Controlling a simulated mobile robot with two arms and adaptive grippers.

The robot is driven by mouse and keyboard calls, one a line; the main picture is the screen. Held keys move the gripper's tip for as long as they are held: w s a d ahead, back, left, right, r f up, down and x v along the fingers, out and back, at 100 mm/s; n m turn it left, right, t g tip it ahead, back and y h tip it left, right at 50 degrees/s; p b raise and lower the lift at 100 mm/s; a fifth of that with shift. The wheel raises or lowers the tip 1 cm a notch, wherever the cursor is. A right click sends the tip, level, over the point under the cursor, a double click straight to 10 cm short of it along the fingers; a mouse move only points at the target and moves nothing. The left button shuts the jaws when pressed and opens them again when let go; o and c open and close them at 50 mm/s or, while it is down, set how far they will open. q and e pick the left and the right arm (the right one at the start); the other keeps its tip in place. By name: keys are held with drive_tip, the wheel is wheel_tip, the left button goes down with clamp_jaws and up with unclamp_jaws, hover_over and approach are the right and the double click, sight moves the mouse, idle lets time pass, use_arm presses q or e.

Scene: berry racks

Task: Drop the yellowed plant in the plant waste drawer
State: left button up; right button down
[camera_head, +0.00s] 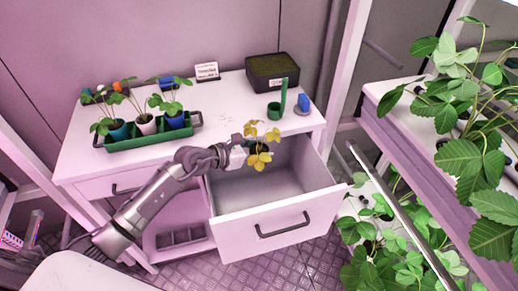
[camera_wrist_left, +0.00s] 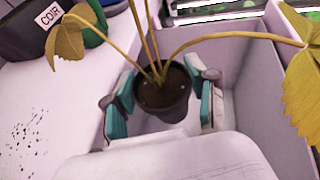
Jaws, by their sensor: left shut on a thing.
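The yellowed plant (camera_head: 260,158) has yellow leaves on thin stems and grows from a small dark pot. The pot (camera_wrist_left: 165,98) shows in the left wrist view with dark soil in it. My left gripper (camera_head: 242,150) is shut on the pot, with teal-padded fingers on its two sides. It holds the plant over the back left part of the open drawer (camera_head: 282,227). The drawer's visible floor looks empty. In the left wrist view the drawer (camera_wrist_left: 260,92) lies below and to the right of the pot. My right gripper is not in view.
A green tray (camera_head: 150,139) with several potted green plants stands on the white table (camera_head: 215,108). A black coir box (camera_head: 272,70), a green holder (camera_head: 274,110) and a blue item (camera_head: 303,104) stand behind the drawer. Leafy racks (camera_head: 440,180) stand at the right.

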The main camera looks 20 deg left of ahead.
use_arm(q)
drive_tip(key=o, duration=1.3)
drive_tip(key=shift+r, duration=0.1)
drive_tip(key=shift+s+a, duration=0.15)
drive_tip(key=shift+v, duration=5.85)
